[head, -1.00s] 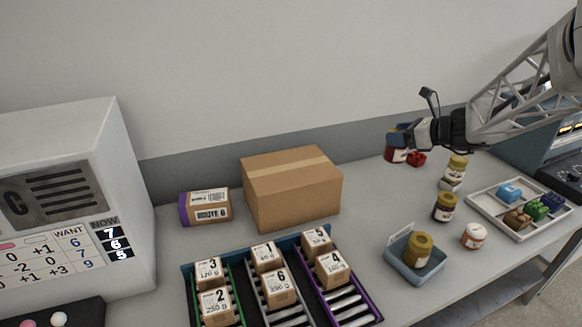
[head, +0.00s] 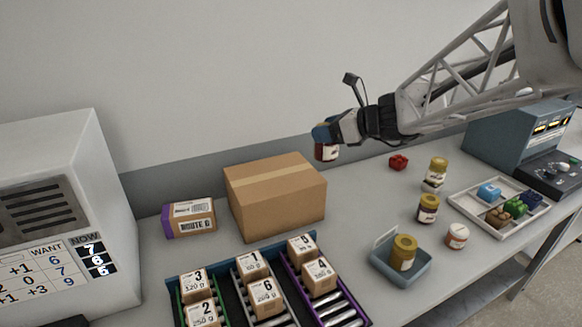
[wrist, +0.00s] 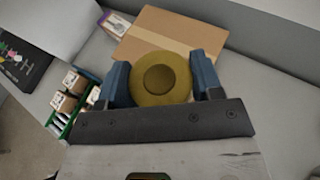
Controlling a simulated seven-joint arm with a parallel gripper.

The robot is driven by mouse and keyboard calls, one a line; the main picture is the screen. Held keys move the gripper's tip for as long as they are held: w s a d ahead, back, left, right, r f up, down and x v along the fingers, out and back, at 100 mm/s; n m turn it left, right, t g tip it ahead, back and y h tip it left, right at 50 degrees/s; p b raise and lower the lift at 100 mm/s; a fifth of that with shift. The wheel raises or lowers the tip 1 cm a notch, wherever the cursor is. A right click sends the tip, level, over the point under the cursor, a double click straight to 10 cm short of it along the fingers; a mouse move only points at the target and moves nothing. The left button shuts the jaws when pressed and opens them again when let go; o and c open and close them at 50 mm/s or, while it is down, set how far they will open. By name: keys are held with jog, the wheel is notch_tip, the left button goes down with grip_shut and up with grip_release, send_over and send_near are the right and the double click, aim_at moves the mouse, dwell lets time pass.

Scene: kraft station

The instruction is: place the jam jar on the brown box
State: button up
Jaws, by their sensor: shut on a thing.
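The jam jar, dark red with a pale label (head: 326,153), hangs in my gripper (head: 324,135), just right of and above the brown box's right edge in the head view. In the wrist view its round gold lid (wrist: 161,78) sits between the two blue fingers of my gripper (wrist: 160,82), which is shut on it. The brown cardboard box (head: 275,205) stands on the counter near the wall, closed with a tape strip on top. In the wrist view the box (wrist: 170,34) lies beyond the jar, its top bare.
A small purple-ended box (head: 189,219) stands left of the brown box. In front is a rack (head: 340,301) of numbered cartons. To the right are several jars, a blue tray (head: 384,262), a red object (head: 398,162) and a white tray (head: 462,204) of coloured blocks.

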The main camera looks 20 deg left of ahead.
jog(key=s+a, duration=0.6)
jog(key=s, duration=0.3)
jog(key=shift+n+g, duration=0.3)
jog(key=f, duration=0.5)
jog(key=shift+s+a+f, duration=0.15)
jog(key=shift+s, duration=0.2)
jog(key=shift+w+a, duration=0.1)
jog(key=shift+w, duration=0.05)
jog(key=w+a+f, duration=0.1)
jog(key=w+a, duration=0.8)
jog(key=w, duration=0.3)
jog(key=shift+w+a+f, duration=0.2)
jog(key=shift+w+f, duration=0.05)
jog(key=shift+w, duration=0.05)
jog(key=shift+f, duration=1.75)
jog(key=shift+f, duration=0.1)
